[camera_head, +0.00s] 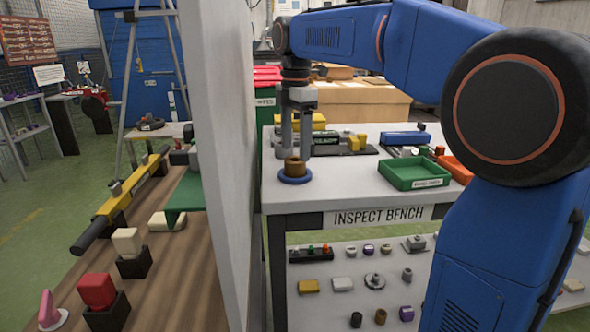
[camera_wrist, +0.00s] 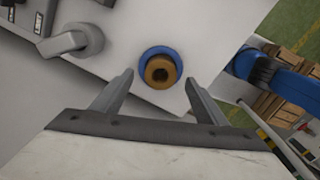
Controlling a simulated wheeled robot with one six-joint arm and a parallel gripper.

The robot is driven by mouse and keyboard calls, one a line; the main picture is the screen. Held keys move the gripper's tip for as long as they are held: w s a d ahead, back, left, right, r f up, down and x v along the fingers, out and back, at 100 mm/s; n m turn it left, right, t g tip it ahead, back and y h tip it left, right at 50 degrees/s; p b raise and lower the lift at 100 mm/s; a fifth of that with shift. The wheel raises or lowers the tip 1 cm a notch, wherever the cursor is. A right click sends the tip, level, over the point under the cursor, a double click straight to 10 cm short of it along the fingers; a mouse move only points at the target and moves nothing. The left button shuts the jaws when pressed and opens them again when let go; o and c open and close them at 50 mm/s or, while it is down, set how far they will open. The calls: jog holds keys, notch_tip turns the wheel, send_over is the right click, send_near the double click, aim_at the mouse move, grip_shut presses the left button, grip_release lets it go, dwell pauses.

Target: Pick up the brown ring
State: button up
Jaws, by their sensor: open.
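My gripper (camera_head: 297,148) points down above and around the ring's place. In the wrist view the fingers of my gripper (camera_wrist: 158,92) are apart, and the ring appears between and just beyond the fingertips. Nothing is held. I cannot tell whether a finger touches the ring.
A green tray (camera_head: 414,172) stands right on the bench, with an orange bin (camera_head: 455,168) beside it. A tall white partition (camera_head: 225,150) stands close at the left. Several small parts fill the lower shelf (camera_head: 350,270).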

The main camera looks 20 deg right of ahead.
aim_at(295, 157)
jog(key=shift+s+f, duration=0.1)
jog(key=shift+f, duration=1.8)
jog(key=shift+c, duration=0.4)
jog(key=c, duration=1.4)
jog(key=shift+c, duration=0.2)
jog(key=shift+r, duration=0.1)
